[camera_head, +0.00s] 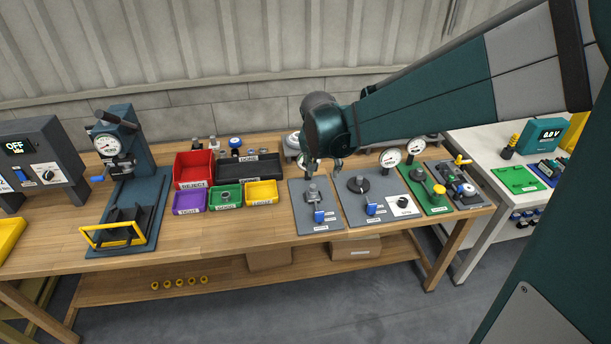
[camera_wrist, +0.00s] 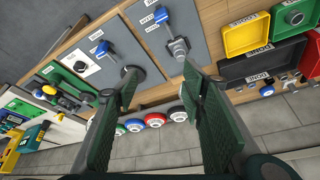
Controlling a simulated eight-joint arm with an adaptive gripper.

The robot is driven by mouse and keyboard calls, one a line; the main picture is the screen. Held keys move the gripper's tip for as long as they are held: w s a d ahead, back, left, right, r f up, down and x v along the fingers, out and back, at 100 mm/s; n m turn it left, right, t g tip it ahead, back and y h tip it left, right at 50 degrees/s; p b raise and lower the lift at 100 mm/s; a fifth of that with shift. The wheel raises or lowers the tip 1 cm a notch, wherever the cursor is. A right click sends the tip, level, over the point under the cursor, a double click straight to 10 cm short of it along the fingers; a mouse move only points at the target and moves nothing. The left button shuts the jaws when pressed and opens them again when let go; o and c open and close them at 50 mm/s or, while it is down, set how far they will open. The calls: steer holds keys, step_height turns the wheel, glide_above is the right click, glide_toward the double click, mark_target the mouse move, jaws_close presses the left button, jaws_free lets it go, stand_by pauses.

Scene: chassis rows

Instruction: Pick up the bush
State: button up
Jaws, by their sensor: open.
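A small grey round part, which looks like the bush (camera_head: 225,196), sits in the green bin (camera_head: 226,208) in the middle of the bench. In the wrist view the bush (camera_wrist: 296,18) shows in the green bin (camera_wrist: 288,40) at the top right corner. My gripper (camera_head: 324,166) is open and empty above the back of the grey fixture plates, to the right of the bins in the head view. In the wrist view its two fingers (camera_wrist: 160,88) are spread apart, with bench and plates visible between them.
Red (camera_head: 196,168), purple (camera_head: 190,203), yellow (camera_head: 262,192) and black (camera_head: 248,171) bins surround the green one. Grey plates (camera_head: 331,216) with blue-handled clamps and gauges stand right of them. A press (camera_head: 122,155) stands to the left. Bare wood lies in front of the bins.

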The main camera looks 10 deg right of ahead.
steer(key=w+a+f+m, duration=0.1)
steer(key=w+f+m, duration=0.1)
steer(key=w+f, duration=0.5)
steer(key=m+g+h, duration=0.1)
glide_above(311, 188)
steer(key=s+a, duration=0.1)
steer(key=a, duration=0.1)
step_height(311, 188, down, 8)
steer(key=shift+s+d+f, duration=0.1)
steer(key=shift+d+f, duration=0.1)
steer(key=shift+d, duration=0.05)
steer(key=shift+x, duration=1.3)
steer(key=shift+f, duration=0.1)
steer(key=shift+s+x, duration=0.2)
steer(key=shift+x, duration=2.35)
steer(key=shift+c, duration=0.3)
